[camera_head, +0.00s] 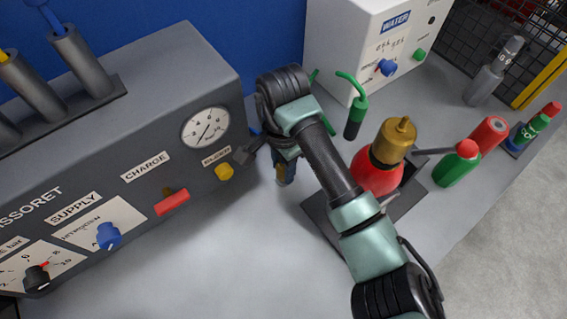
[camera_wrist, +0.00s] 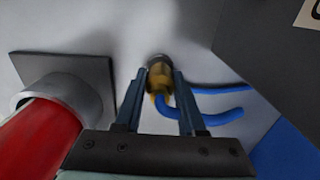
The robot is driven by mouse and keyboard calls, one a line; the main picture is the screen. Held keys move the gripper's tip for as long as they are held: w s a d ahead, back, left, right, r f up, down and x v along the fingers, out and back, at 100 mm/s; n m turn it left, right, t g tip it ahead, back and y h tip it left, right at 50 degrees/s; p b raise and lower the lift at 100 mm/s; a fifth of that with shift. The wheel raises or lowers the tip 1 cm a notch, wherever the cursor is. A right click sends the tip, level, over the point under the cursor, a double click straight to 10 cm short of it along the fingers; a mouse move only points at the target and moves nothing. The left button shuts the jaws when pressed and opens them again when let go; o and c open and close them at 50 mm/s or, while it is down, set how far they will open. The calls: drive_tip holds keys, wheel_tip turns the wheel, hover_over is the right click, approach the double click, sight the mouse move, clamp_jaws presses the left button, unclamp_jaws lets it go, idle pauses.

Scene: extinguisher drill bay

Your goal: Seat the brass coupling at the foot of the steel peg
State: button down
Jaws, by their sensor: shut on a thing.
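The brass coupling (camera_wrist: 158,78) sits between the fingertips of my gripper (camera_wrist: 159,80) in the wrist view, with a blue hose (camera_wrist: 218,118) curving off to the right. My gripper is shut on the coupling. In the head view my gripper (camera_head: 283,168) points down in front of the grey supply cabinet, and a little brass shows at its tip. A dark grey round end shows at the coupling's far side in the wrist view; I cannot tell whether it is the steel peg. The peg is not clearly seen, and the coupling's height over the bench is unclear.
A red extinguisher (camera_head: 374,178) with a brass top stands on a dark plate (camera_head: 403,203) to the right. The grey cabinet (camera_head: 130,110) is close on the left, a white WATER box (camera_head: 345,45) behind. Bench (camera_head: 225,255) is clear in front.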

drive_tip(key=shift+f, duration=0.25)
drive_tip(key=shift+c, duration=2.1)
unclamp_jaws()
wheel_tip(320, 180, up, 13)
drive_tip(key=b, duration=0.1)
